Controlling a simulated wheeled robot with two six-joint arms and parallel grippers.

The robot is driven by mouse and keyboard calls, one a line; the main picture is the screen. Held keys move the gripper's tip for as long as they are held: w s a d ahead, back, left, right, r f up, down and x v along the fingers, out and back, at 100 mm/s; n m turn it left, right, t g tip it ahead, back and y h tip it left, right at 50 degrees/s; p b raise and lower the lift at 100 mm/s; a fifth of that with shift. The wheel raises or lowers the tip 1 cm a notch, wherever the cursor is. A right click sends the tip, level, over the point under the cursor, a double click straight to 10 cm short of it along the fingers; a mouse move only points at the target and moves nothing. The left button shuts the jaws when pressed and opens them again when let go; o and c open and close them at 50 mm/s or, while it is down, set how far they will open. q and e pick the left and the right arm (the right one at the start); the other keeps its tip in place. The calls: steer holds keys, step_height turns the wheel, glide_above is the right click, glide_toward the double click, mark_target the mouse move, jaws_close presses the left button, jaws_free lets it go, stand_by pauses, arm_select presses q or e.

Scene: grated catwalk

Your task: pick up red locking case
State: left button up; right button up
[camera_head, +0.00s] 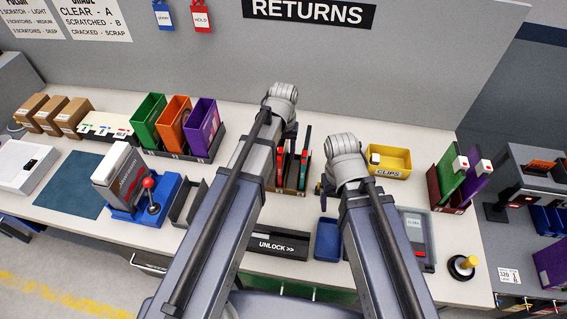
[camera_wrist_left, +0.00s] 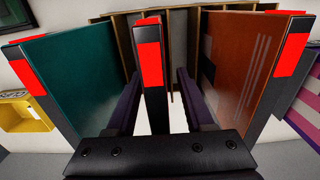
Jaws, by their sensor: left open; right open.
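In the left wrist view, three upright cases with red-and-black locking ends stand in a rack (camera_wrist_left: 210,12). The left one is teal (camera_wrist_left: 85,75) and the right one is orange-red (camera_wrist_left: 240,70). The middle case (camera_wrist_left: 150,60) is seen edge-on, so its cover colour is hidden. My left gripper (camera_wrist_left: 158,76) is open, its fingers on either side of the middle case, with no clear contact. In the head view, my left arm partly hides the rack (camera_head: 291,185) and the left gripper. My right gripper (camera_head: 322,188) is mostly hidden beside its arm; it is open and apart from the cases.
A black UNLOCK block (camera_head: 278,247) and a blue tray (camera_head: 328,240) lie in front of the rack. A yellow CLIPS bin (camera_head: 390,160) stands right. Green, orange and purple bins (camera_head: 175,122) stand left. A joystick device (camera_head: 150,197) is at front left.

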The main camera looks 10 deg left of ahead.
arm_select(q)
steer(key=shift+f, duration=0.25)
jaws_close()
stand_by(0.5)
